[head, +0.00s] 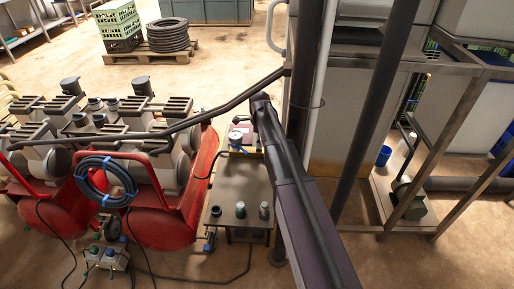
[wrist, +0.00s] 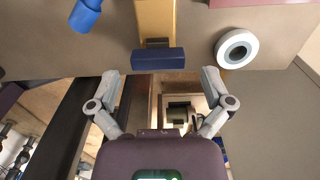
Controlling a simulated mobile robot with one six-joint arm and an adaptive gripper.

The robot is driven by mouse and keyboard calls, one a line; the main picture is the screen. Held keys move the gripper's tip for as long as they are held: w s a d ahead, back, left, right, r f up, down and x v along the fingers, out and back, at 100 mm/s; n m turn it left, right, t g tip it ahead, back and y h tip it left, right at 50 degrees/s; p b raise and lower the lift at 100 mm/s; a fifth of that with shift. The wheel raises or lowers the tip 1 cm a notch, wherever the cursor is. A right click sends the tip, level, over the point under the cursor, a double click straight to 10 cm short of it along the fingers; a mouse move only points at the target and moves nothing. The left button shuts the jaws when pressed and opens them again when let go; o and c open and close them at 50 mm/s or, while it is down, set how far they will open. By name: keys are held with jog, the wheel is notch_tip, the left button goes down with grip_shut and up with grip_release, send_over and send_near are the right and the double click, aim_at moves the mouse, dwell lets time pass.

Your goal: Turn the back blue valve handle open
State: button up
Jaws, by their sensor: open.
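A dark blue, block-shaped handle (wrist: 158,59) shows in the wrist view, in front of a yellow, brass-like valve body (wrist: 156,18). My gripper (wrist: 159,80) is open. Its two fingers are spread wide to the left and right of this handle, and I see no contact. A second, brighter blue piece (wrist: 86,14) is at the upper left, outside the fingers. I cannot tell from these frames which blue part is the back handle. In the head view my arm ends near the grey stand, and my gripper cannot be made out there.
A white ring-shaped fitting (wrist: 237,48) lies right of the fingers. In the head view the grey stand (head: 237,176) carries a round gauge (head: 236,136) and several knobs. Red-framed machinery (head: 160,220) stands left, and a dark upright post (head: 303,80) is close to the arm.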

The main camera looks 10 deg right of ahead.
jog(key=shift+f+b, duration=0.55)
jog(key=shift+f, duration=0.25)
jog(key=c, duration=1)
jog(key=shift+a, duration=0.2)
jog(key=shift+d, duration=0.15)
jog(key=shift+c, duration=0.2)
